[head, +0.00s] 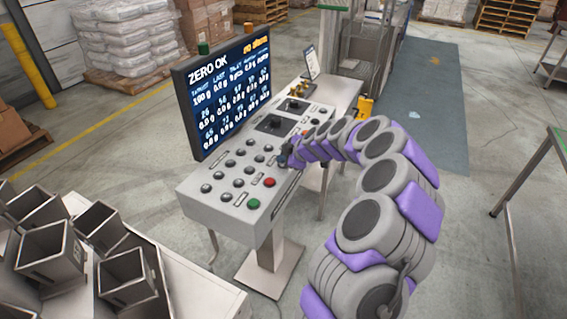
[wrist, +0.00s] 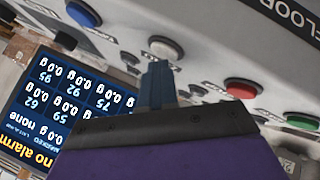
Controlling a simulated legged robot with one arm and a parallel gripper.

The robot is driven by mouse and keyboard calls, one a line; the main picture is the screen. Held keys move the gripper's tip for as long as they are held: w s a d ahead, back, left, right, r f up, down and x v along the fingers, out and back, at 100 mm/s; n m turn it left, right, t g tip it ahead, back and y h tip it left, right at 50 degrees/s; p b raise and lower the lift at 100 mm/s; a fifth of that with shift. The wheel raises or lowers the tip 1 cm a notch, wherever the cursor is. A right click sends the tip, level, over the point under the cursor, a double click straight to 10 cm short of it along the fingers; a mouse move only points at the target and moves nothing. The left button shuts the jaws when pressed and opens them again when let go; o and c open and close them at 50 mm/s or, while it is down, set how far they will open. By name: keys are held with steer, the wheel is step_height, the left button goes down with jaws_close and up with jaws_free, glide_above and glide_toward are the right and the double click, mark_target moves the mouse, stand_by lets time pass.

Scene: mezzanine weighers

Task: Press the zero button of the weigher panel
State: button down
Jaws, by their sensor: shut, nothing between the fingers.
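The weigher panel (head: 215,207) is a grey sloped console with rows of dark buttons, a red button (head: 269,182) and a green button (head: 253,204). My gripper (head: 284,158) is at the panel's right edge, partly hidden by my arm. In the wrist view my gripper (wrist: 157,68) is shut and empty, its tips just below a white button (wrist: 162,48). Contact cannot be told. A blue button (wrist: 83,14) lies to the left. The small button labels are unreadable, so the zero button cannot be identified by its label.
A bench (head: 186,281) with several open metal bins stands at the lower left. Wrapped sacks on a pallet (head: 127,75) are behind the screen. A green-topped frame (head: 556,140) stands at the right. The floor between it and my arm is clear.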

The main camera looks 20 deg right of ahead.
steer(key=shift+d+r+b, duration=0.3)
steer(key=shift+d+r, duration=0.05)
steer(key=shift+r, duration=0.4)
steer(key=shift+r, duration=0.1)
steer(key=shift+r, duration=2.45)
